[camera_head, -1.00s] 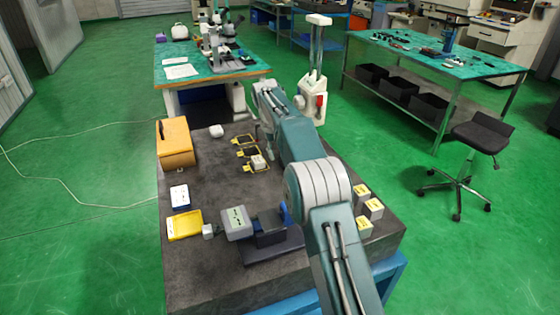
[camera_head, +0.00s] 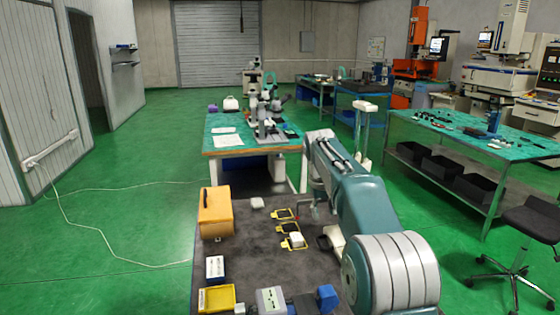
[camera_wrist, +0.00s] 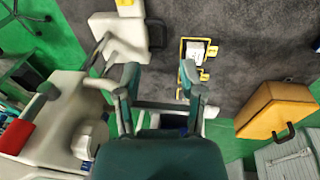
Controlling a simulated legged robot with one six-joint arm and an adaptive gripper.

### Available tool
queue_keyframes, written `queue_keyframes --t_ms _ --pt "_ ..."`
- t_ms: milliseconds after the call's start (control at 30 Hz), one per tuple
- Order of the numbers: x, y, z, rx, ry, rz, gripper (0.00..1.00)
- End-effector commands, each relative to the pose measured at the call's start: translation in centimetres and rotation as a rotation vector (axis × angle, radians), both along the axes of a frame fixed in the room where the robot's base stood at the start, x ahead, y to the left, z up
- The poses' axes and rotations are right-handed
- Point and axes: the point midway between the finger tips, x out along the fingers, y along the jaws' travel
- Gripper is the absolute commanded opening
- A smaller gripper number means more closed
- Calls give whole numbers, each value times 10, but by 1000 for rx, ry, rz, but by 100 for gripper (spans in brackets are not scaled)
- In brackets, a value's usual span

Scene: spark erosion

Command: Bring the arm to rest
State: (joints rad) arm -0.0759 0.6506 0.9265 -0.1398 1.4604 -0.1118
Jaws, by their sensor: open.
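My arm (camera_head: 365,215) reaches up from the lower right of the head view and bends over the dark slab (camera_head: 245,245). Its far end hangs down past the elbow and is partly hidden there. In the wrist view my gripper (camera_wrist: 159,75) has its two teal fingers apart, with nothing between them. Beyond the fingertips lies the slab with a yellow-outlined spot bearing a small white block (camera_wrist: 196,52). The same white block shows in the head view (camera_head: 297,240). The gripper is above the slab and apart from it.
On the slab stand an orange case (camera_head: 215,215), a yellow tray (camera_head: 217,299), a grey box (camera_head: 271,299) and a white piece (camera_head: 257,203). A microscope bench (camera_head: 225,143) stands behind. A turquoise table (camera_head: 460,137) and a stool (camera_head: 530,222) are right. Green floor is open left.

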Motion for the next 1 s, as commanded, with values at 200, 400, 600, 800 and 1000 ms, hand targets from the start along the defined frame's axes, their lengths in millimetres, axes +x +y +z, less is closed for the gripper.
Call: queue_keyframes --t_ms 200,400,600,800,1000 --pt "-54 -7 43 29 -63 -20 51" --pt "-110 -12 66 55 -119 -38 51" --pt "-171 -16 76 83 -177 -59 51" --pt "-234 -19 71 110 -232 -81 51" --pt "-297 -21 53 137 -288 -106 51"
